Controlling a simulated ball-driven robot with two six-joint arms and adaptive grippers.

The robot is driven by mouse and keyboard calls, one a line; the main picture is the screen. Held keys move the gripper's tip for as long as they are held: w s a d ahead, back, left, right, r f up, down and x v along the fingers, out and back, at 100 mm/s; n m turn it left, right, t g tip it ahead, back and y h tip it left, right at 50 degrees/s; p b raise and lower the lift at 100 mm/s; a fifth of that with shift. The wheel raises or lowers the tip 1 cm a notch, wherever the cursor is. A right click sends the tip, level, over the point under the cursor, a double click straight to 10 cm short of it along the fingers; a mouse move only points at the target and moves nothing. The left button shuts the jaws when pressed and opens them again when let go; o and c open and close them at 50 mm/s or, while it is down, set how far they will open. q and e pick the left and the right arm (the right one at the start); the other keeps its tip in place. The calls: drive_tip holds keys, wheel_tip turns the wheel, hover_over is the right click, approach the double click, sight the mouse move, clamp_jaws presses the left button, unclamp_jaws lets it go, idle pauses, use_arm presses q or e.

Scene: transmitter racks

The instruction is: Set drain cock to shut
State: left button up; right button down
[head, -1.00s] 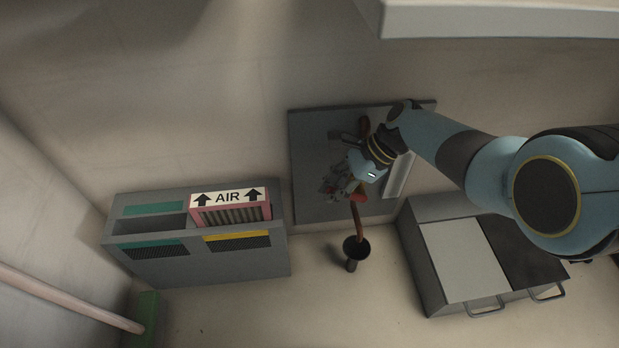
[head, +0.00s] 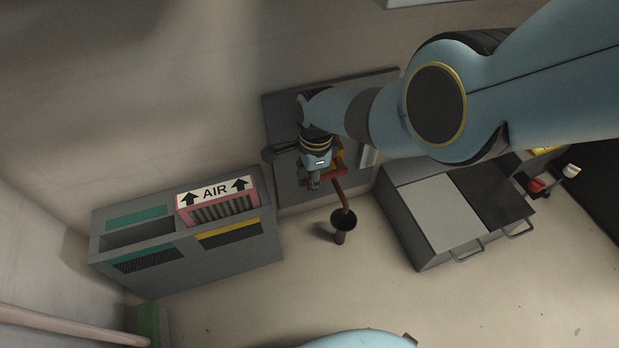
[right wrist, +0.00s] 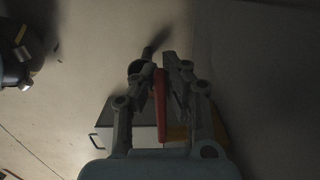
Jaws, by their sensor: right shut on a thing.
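The drain cock's red lever (head: 333,174) shows beside my right gripper (head: 313,184) in the head view, in front of the grey wall panel. In the right wrist view the red lever (right wrist: 160,105) runs between the two fingers of my right gripper (right wrist: 163,66), which is shut on it. A copper-brown pipe (head: 344,197) runs down from the cock to a dark funnel (head: 343,222). The cock's body is mostly hidden behind my gripper and wrist. My left gripper is not in view.
A grey panel (head: 282,112) backs the cock on the wall. A grey filter housing with a pink-framed AIR filter (head: 218,205) stands to the left. A grey cabinet with handles (head: 433,213) stands to the right. Open floor lies in front.

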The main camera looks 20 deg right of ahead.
idle(0.3)
drive_tip(key=c, duration=1.4)
unclamp_jaws()
drive_tip(key=shift+o, duration=0.2)
wheel_tip(320, 180, up, 12)
drive_tip(key=shift+d, duration=0.45)
drive_tip(key=shift+f, duration=0.15)
